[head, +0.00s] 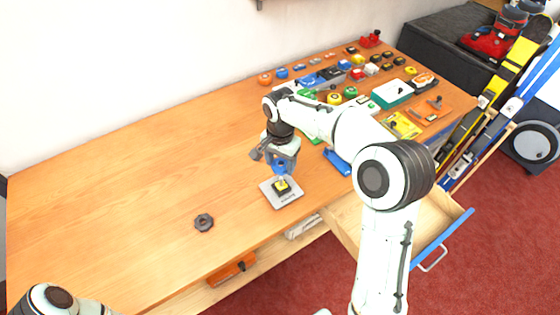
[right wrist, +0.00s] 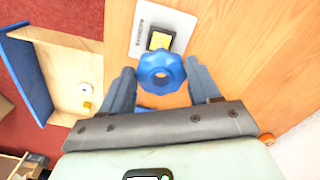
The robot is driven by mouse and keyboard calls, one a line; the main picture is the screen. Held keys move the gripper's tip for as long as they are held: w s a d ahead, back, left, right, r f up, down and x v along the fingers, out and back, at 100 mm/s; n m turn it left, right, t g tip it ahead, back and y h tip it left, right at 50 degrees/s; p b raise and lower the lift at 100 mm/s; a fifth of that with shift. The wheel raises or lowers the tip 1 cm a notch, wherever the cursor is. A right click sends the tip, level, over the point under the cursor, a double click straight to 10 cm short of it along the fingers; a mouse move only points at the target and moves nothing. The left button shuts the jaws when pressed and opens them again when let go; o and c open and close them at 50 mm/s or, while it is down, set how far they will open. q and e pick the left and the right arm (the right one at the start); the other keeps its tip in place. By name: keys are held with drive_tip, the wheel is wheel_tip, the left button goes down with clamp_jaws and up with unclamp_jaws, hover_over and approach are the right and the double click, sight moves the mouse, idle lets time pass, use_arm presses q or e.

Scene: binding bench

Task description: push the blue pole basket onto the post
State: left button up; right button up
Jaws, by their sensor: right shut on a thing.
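The blue pole basket (head: 285,167), a round piece with a scalloped rim and a hole in the middle, is held between the fingers of my right gripper (head: 279,163). In the right wrist view the basket (right wrist: 161,72) sits between the two fingertips. Below it on the bench is a grey-white plate (head: 274,200) with a black and yellow block (head: 282,187). The post itself is not clearly visible. The basket appears just above the block; whether they touch I cannot tell. My left gripper is out of view.
A dark nut-like knob (head: 204,222) lies on the wooden bench (head: 130,180) left of the plate. An open drawer (head: 440,210) juts out at the right front. Several small coloured parts crowd the far right. The bench's left side is clear.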

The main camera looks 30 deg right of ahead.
sight(281, 180)
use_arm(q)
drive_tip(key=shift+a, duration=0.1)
use_arm(e)
drive_tip(key=shift+s+f+b, duration=0.1)
drive_tip(key=shift+f+b, duration=0.3)
drive_tip(key=shift+f, duration=0.4)
drive_tip(key=shift+f+b, duration=0.7)
drive_tip(key=shift+f, duration=1.05)
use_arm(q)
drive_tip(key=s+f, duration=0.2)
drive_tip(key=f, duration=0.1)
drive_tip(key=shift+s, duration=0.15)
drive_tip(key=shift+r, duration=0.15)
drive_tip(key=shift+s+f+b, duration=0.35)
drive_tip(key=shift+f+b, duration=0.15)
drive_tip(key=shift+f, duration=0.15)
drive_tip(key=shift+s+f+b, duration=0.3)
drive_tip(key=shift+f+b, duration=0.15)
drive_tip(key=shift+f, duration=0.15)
use_arm(e)
drive_tip(key=shift+f, duration=2.2)
